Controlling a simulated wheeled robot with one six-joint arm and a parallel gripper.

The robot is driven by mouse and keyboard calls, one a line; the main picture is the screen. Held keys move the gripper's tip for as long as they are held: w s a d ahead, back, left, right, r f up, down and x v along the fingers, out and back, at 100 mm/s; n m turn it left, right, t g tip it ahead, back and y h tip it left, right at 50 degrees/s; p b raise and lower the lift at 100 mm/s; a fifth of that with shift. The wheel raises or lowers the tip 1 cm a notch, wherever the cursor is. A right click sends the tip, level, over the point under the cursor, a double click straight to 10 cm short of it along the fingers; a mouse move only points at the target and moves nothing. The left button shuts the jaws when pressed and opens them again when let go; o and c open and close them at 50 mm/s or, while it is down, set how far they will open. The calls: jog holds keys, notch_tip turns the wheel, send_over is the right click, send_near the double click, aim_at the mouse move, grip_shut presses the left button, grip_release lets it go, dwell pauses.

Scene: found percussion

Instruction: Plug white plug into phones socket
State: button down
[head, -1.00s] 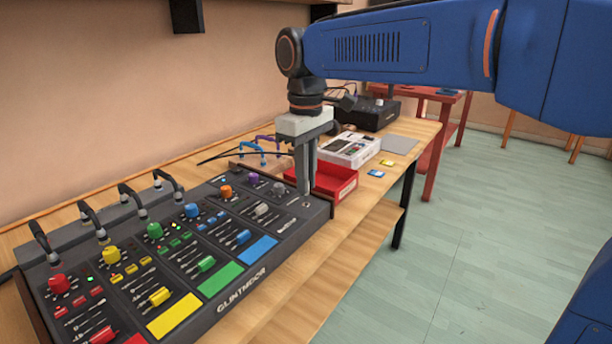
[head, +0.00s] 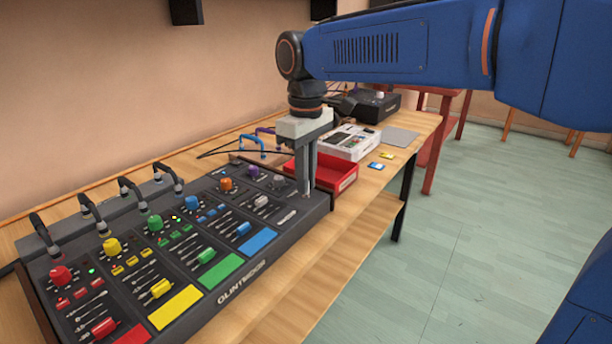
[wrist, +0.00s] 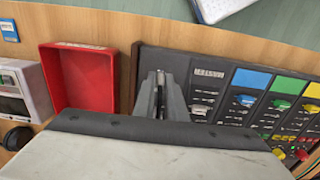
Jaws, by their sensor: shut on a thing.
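My gripper (head: 306,190) points straight down at the right end of the black mixer (head: 240,284), its fingertips at or just above the panel beside the grey knob. It also shows in the wrist view (wrist: 160,84), with its fingers close together. A small pale piece shows between the fingers, which I take to be the white plug; most of it is hidden. The phones socket cannot be made out; the fingers cover that part of the panel. I cannot tell whether the plug touches it.
A red tray (head: 336,178) stands just beyond the mixer's right end, with a white device (head: 350,142) behind it. Blue and purple cables (head: 252,143) arch behind. Several black gooseneck pieces (head: 132,186) line the mixer's back. Small yellow and blue cards lie near the table edge.

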jog(key=shift+f, duration=0.4)
jog(key=c, duration=1.7)
grip_release()
jog(key=shift+r, duration=0.1)
notch_tip(320, 180, up, 17)
jog(key=shift+r, duration=0.15)
jog(key=shift+d, duration=0.1)
